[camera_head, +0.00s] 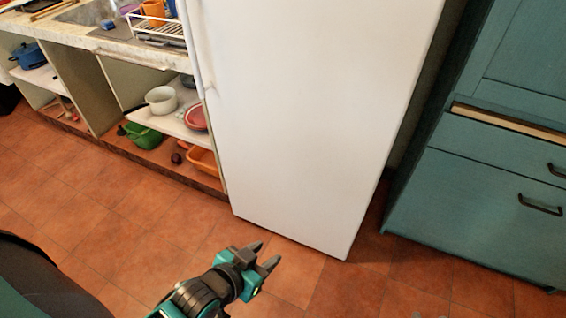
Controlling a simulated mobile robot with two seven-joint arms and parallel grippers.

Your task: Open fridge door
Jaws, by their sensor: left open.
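The white fridge (310,110) stands upright in the middle of the head view, and its door looks closed. Its top is cut off by the frame. A slim white handle (196,50) shows along the door's left edge. My left gripper (266,254) is low in the view, in front of the fridge's foot, open and empty. It appears apart from the fridge and well below the handle.
A counter with a sink (85,14) and a dish rack (158,28) is left of the fridge. Open shelves below hold a white pot (161,100) and a green container (143,137). A teal cabinet (490,190) stands at right. The tiled floor in front is clear.

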